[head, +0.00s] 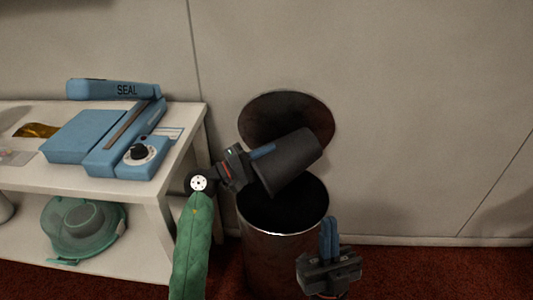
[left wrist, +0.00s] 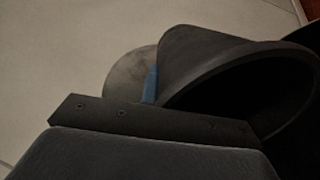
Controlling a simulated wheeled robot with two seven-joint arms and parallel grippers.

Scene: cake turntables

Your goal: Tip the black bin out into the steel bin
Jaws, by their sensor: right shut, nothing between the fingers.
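The black bin (head: 296,160) is tilted well over on its side above the mouth of the steel bin (head: 285,258). My left gripper (head: 262,152) is shut on the black bin's side wall, one blue finger showing against it. In the left wrist view, the black bin (left wrist: 205,60) shows its wide rim and dark inside; I see no contents there. The steel bin stands on the floor with its round lid (head: 262,112) raised behind; its inside is too dark to read. My right gripper (head: 330,238) is shut and empty, in front of the steel bin to the right.
A white table (head: 190,130) stands at the left, holding a blue sealer (head: 100,140). A teal round container (head: 82,228) sits on its lower shelf. The wall (head: 400,110) is close behind the steel bin. The red floor at the right is clear.

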